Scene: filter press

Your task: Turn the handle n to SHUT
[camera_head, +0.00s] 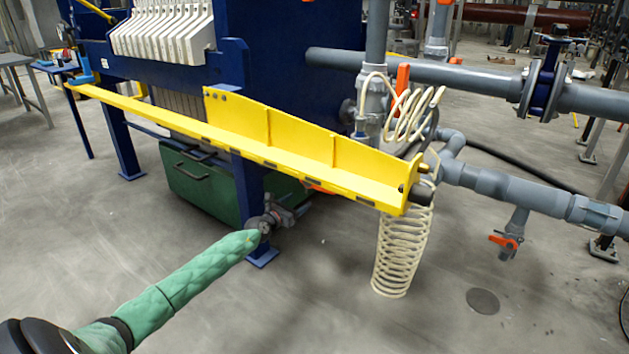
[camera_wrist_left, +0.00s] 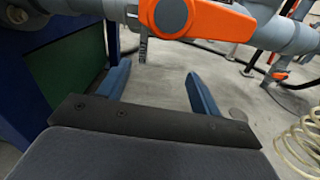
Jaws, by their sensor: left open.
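A large orange lever handle (camera_wrist_left: 205,20) sits on a grey pipe valve at the top of the left wrist view, lying roughly along the pipe. A bit of orange (camera_head: 319,188), likely the same handle, shows under the yellow beam in the head view. My left gripper (camera_head: 288,209) is low beside the blue press leg, partly in the beam's shade. In the left wrist view its two blue fingers (camera_wrist_left: 158,82) are apart with nothing between them, and the handle is ahead of them, not touched. No letter n or SHUT mark is legible. My right gripper is out of view.
The yellow beam (camera_head: 285,140) runs above my left gripper. A blue leg (camera_head: 250,190) and green box (camera_head: 195,185) are close by. A cream coiled hose (camera_head: 403,255) hangs to the right. Other orange handles (camera_head: 403,77) (camera_head: 503,242) are on grey pipes. Floor in front is clear.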

